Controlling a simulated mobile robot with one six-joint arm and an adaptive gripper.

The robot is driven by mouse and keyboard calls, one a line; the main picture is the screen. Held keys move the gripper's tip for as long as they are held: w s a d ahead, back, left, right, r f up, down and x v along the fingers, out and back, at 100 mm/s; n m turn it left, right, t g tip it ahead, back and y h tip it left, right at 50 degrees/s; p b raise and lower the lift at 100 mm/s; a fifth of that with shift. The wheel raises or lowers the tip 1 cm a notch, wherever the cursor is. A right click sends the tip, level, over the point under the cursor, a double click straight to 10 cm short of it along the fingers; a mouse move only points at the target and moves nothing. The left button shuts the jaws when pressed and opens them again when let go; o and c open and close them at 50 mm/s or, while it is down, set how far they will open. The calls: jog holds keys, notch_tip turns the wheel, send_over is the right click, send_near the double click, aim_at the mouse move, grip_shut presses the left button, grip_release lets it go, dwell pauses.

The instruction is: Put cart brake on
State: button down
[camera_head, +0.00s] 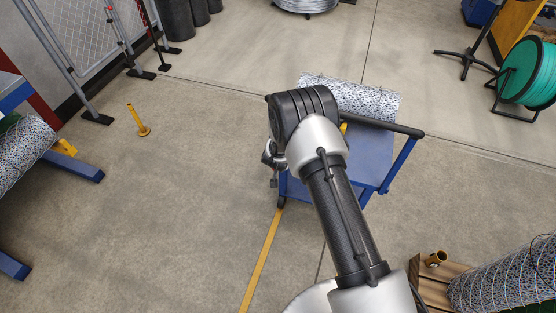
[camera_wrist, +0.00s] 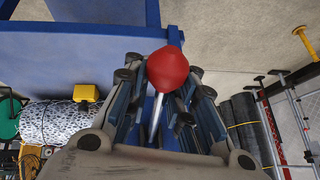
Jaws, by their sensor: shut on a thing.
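The blue cart (camera_head: 372,165) stands mid-floor with a dark push handle (camera_head: 398,128). Its blue surface (camera_wrist: 75,60) fills the upper left of the wrist view. The brake lever (camera_wrist: 157,118), a silver rod with a red ball knob (camera_wrist: 168,70), stands between my fingers in the wrist view. My gripper (camera_wrist: 160,95) is shut on the lever, with the knob sticking out past the fingers. In the head view my gripper (camera_head: 272,160) is at the cart's left side, mostly hidden by my arm, and the lever is not visible there.
A yellow post (camera_head: 138,120) stands on the floor to the left, near a blue rack (camera_head: 75,165). A wooden pallet (camera_head: 432,290) with another roll is at lower right.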

jog(key=shift+w+d+f, duration=0.2)
jog(key=shift+w+f, duration=0.15)
jog(key=shift+w, duration=0.1)
jog(key=shift+a+r, duration=0.1)
dwell(1.0)
jog(key=c, duration=2)
grip_release()
jog(key=o, duration=0.7)
jog(key=shift+s, duration=0.1)
jog(key=v, duration=1.1)
jog(key=shift+s+r, duration=0.3)
